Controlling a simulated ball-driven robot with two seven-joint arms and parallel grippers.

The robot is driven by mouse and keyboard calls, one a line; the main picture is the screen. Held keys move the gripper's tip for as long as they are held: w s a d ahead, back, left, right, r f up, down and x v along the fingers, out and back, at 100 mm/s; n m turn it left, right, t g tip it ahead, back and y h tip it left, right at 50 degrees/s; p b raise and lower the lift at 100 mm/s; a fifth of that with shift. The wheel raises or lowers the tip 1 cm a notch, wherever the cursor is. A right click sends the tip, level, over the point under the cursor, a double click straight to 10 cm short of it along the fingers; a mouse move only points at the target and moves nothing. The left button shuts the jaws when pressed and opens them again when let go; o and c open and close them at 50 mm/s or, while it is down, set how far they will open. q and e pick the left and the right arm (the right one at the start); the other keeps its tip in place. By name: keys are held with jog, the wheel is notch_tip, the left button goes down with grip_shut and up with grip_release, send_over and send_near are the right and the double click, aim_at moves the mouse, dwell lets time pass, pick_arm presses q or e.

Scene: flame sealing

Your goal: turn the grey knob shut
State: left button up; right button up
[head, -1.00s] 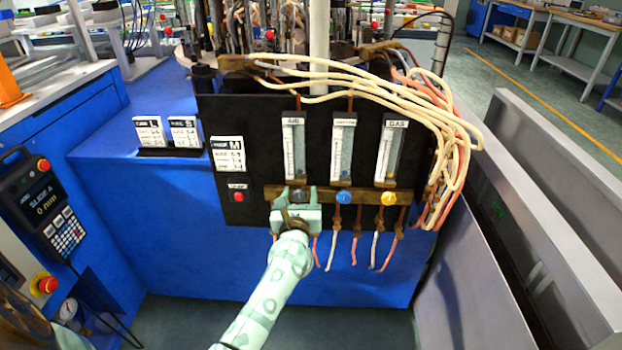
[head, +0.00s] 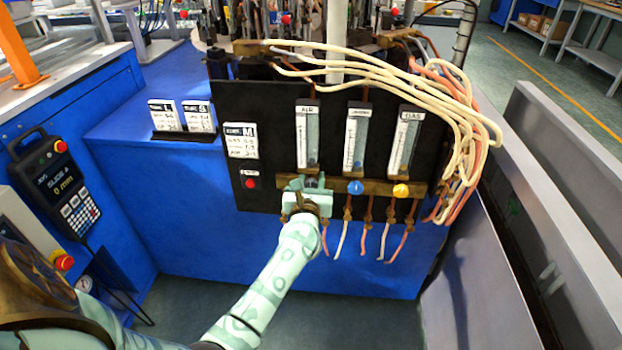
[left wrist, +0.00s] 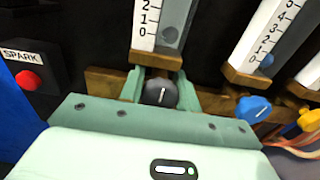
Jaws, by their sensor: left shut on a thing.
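The grey knob (left wrist: 160,93) sits on the brass bar below the leftmost flowmeter, labelled AIR (head: 307,138). In the left wrist view it is dark grey with a white line, which stands near upright with a slight tilt. My left gripper (head: 312,184) is at the knob, with one green finger on each side of it, shut on it. In the head view the gripper mostly hides the knob. In the left wrist view a clear tube with a scale and a grey ball (left wrist: 171,35) stands above the knob. My right gripper is not in view.
A blue knob (head: 355,187) and a yellow knob (head: 401,190) sit to the right on the same bar (head: 379,188). A red SPARK button (head: 250,183) is to the left. Hoses hang below; pale cables (head: 455,115) loop at the right.

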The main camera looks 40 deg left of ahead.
pick_arm(q)
jog(key=o, duration=0.9)
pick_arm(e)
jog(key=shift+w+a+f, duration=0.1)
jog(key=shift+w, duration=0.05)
pick_arm(q)
jog(key=p+v, duration=0.2)
jog(key=v, duration=0.6)
jog(key=shift+d+r, duration=0.1)
jog(key=shift+r, duration=0.05)
send_near(311, 185)
jog(key=v, duration=0.4)
jog(key=shift+p, duration=0.35)
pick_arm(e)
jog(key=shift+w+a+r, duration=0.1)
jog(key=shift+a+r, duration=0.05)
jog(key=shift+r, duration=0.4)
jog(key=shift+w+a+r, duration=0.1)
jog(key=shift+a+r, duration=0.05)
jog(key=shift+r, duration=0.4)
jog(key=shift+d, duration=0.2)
